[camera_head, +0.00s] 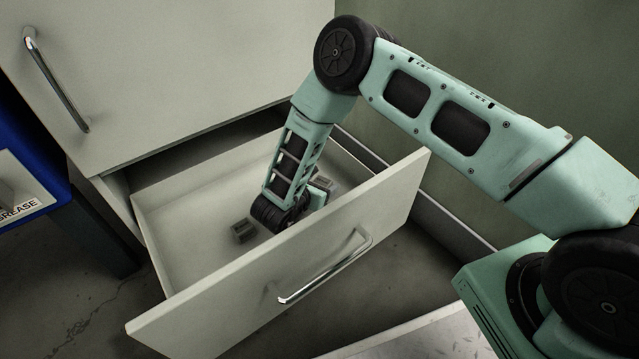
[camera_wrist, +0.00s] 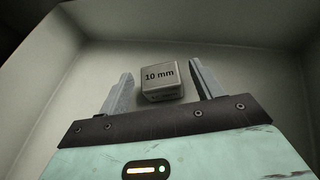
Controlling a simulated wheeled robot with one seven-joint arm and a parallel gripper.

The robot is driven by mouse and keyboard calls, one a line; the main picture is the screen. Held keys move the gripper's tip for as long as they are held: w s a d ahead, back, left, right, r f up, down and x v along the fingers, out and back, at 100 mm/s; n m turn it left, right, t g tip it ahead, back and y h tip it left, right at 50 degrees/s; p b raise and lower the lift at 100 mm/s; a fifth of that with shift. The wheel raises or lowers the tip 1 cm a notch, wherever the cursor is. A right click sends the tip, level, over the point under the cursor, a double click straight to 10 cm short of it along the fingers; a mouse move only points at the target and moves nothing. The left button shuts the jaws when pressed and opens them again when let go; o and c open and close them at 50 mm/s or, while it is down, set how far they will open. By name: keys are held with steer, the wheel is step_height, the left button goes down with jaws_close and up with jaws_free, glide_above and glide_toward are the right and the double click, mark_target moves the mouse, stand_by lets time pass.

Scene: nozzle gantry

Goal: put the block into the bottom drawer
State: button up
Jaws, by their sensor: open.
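The bottom drawer (camera_head: 185,215) is pulled open below a closed, larger front. My arm reaches down into it over the side. In the wrist view the grey metal block (camera_wrist: 161,84), marked "10 mm", rests on the drawer floor. My gripper (camera_wrist: 160,68) is open, with one finger on each side of the block and a visible gap on both sides. In the head view my gripper (camera_head: 321,187) is low inside the drawer, partly hidden by my arm, and the block cannot be made out clearly there.
A blue grease container (camera_head: 30,165) stands at left.

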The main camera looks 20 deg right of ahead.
steer(key=p+v, duration=0.5)
steer(key=v, duration=0.5)
steer(key=shift+s+a+r+p, duration=0.15)
steer(key=shift+s+r+p, duration=0.1)
steer(key=shift+p, duration=0.1)
steer(key=shift+s+a+r, duration=0.25)
steer(key=shift+a, duration=0.25)
steer(key=w+a+r+n+t+y, duration=0.2)
steer(key=w+a+r+n+y, duration=0.3)
steer(key=a+r+n+y, duration=0.6)
steer(key=s+a+r+n+g+y, duration=0.25)
steer(key=r+n, duration=0.25)
steer(key=n, duration=0.3)
steer(key=s+a+r+n+g+y, duration=0.1)
steer(key=s+a+r+n, duration=0.25)
steer(key=r+n, duration=0.4)
steer(key=s+d+r+n+g, duration=0.2)
steer(key=s+d+n, duration=0.1)
steer(key=s+n, duration=0.35)
steer(key=s+d+r+n+g, duration=0.2)
steer(key=s+d+n, duration=0.1)
steer(key=s+n, duration=0.4)
steer(key=s+d+r+n+g+h, duration=0.2)
steer(key=s+d+r+n+h, duration=0.1)
steer(key=s+d+n, duration=0.7)
steer(key=d+n+h, duration=0.1)
steer(key=d+n, duration=0.2)
steer(key=d, duration=0.1)
steer(key=shift+s+n+g, duration=0.3)
steer(key=shift+s+g, duration=0.05)
